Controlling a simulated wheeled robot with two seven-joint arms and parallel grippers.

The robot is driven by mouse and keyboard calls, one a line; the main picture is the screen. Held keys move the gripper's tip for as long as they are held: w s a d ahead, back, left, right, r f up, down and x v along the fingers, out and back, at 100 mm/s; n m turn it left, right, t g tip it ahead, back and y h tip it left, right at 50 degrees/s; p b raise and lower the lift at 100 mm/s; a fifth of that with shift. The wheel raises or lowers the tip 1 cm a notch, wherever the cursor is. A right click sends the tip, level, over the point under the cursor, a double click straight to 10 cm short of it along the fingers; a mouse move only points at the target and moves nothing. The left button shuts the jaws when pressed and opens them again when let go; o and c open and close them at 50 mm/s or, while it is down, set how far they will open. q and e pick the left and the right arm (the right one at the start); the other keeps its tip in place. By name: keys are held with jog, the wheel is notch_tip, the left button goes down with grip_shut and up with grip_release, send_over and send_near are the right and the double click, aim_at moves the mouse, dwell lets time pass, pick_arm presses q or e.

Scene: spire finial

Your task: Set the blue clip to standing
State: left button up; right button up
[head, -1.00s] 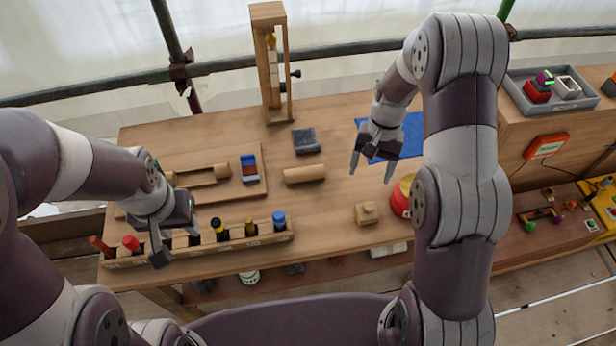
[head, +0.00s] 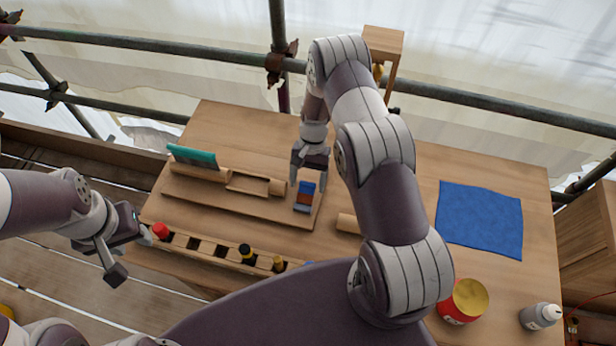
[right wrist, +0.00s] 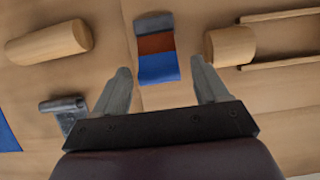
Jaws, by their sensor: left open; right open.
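The blue clip (head: 307,187) sits at the right end of a wooden board (head: 230,202), in line with a rust-red piece (head: 304,198) and a grey piece (head: 302,208). In the right wrist view the blue clip (right wrist: 157,70) is the band nearest my gripper; whether the bands are separate pieces I cannot tell. My right gripper (head: 308,181) is open and empty above it. In the right wrist view its fingers (right wrist: 160,72) show either side of the blue clip, apart from it. My left gripper (head: 130,255) is open and empty, left of the slotted rack.
The slotted rack (head: 206,247) runs along the table's near edge.

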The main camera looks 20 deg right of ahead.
jog(key=shift+w+d+f, duration=0.1)
jog(key=shift+f, duration=0.05)
jog(key=c, duration=1.1)
jog(key=shift+o, duration=0.2)
